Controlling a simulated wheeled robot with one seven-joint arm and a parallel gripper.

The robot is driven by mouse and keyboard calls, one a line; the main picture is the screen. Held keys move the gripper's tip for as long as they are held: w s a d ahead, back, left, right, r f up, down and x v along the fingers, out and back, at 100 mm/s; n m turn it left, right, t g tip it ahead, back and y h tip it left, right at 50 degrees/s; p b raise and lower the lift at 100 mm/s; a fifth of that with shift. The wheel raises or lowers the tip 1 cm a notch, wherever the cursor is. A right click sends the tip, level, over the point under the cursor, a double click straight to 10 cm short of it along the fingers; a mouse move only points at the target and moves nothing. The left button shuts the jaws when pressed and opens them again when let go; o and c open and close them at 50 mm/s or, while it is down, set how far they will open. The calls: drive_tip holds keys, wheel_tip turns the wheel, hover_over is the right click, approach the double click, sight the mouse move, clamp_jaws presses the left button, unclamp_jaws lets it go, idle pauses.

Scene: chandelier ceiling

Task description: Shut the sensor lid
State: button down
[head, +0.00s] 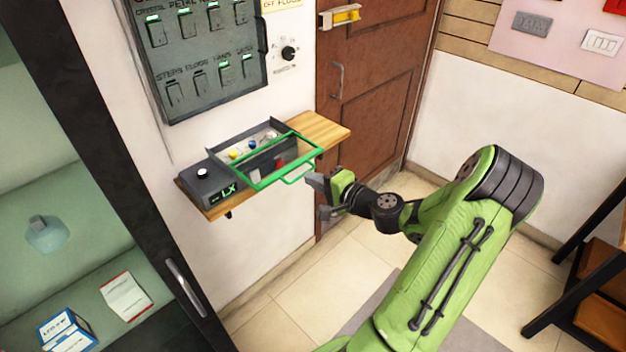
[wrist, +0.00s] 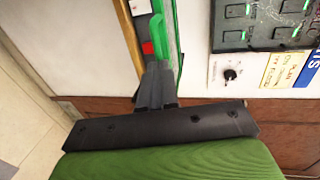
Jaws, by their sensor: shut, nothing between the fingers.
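The sensor is a dark grey box (head: 201,181) with a lit "LX" display and a round white button, on a wall shelf. Its lid is a green frame (head: 262,180) with a green handle (head: 300,174). The frame stands out from the box toward my arm, not flush with it, and small coloured parts show inside. My gripper (head: 322,195) is shut and empty, just right of the handle; whether it touches cannot be told. In the wrist view the shut fingers (wrist: 154,88) point toward the box, with the green frame (wrist: 165,30) close to their tips.
The wooden shelf (head: 325,128) carries the box. A grey switch panel (head: 205,55) hangs above it, with a rotary knob (head: 288,53) beside it. A brown door (head: 375,90) stands behind my gripper. A glass-fronted cabinet (head: 120,180) is at left.

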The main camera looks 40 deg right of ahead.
drive_tip(key=shift+w, duration=0.35)
drive_tip(key=p, duration=0.2)
approach(270, 152)
drive_tip(key=x, duration=0.5)
drive_tip(key=shift+w+f, duration=0.1)
drive_tip(key=shift+f, duration=0.05)
